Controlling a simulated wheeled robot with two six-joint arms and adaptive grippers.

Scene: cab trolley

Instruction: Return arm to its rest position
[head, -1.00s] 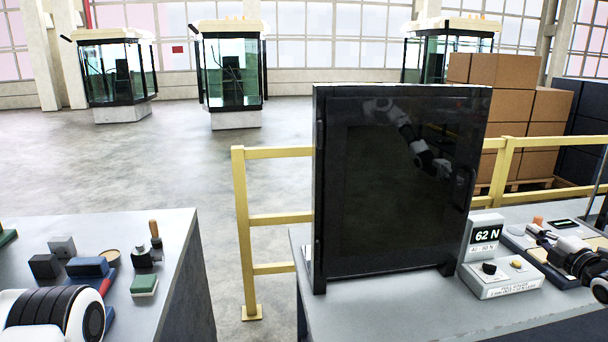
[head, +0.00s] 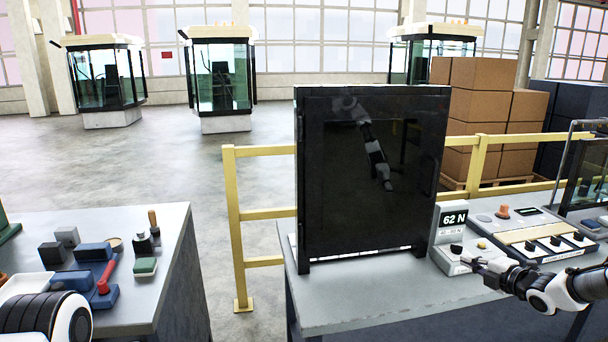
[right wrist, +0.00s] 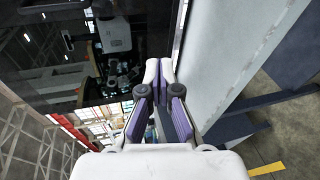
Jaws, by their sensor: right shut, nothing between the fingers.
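My right gripper (head: 474,261) reaches in from the right in the head view, over the front edge of the right table, in front of the grey force gauge box. In the right wrist view the gripper's fingers (right wrist: 158,75) are together with nothing between them. The dark door panel (head: 372,180) stands upright on the right table (head: 350,305) and mirrors an arm in its dark face. The gripper is apart from the panel, to its right. Part of my left arm (head: 50,318) shows at the lower left; its gripper is out of view.
The force gauge (head: 453,220) reads 62 N. A control panel (head: 535,238) with knobs lies to its right. The left table (head: 140,310) holds several blocks, a red-handled tool (head: 106,276) and a green-based block (head: 145,267). A yellow railing (head: 238,230) stands behind; between the tables is open floor.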

